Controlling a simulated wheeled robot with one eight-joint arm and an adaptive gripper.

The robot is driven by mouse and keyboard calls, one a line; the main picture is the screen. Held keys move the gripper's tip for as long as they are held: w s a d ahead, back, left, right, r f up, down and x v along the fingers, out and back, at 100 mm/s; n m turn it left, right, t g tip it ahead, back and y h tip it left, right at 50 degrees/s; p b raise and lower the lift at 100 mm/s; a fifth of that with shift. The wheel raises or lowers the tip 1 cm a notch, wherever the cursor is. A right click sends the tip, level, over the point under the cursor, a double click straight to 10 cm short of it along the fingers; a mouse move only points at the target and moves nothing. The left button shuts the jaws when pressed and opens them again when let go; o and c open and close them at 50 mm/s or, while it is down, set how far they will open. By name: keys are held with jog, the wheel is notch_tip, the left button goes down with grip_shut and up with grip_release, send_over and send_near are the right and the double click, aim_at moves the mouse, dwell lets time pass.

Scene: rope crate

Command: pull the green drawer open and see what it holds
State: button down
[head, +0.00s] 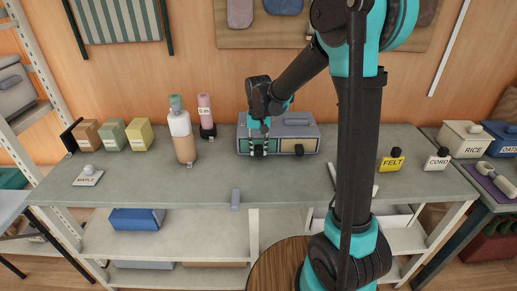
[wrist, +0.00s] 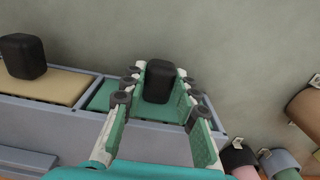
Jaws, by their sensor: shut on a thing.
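A grey drawer unit (head: 297,131) stands on the grey counter, with a green drawer on its left and a tan drawer (head: 299,149) on its right. In the wrist view the green drawer (wrist: 104,95) has a dark knob (wrist: 160,82) on its front. My gripper (wrist: 158,88) is shut on this knob, a finger on either side. In the head view my gripper (head: 258,145) is at the green drawer's front and hides most of it. The green front looks level with the unit's frame. The drawer's inside is hidden.
The tan drawer's dark knob (wrist: 22,56) is beside my gripper. A tan bottle (head: 183,138) and a pink cylinder (head: 205,112) stand left of the unit. A FELT box (head: 391,161) is to the right.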

jog(key=s, duration=1.2)
jog(key=shift+s, duration=0.3)
jog(key=c, duration=1.2)
grip_release()
jog(key=shift+o, duration=0.2)
notch_tip(320, 180, up, 12)
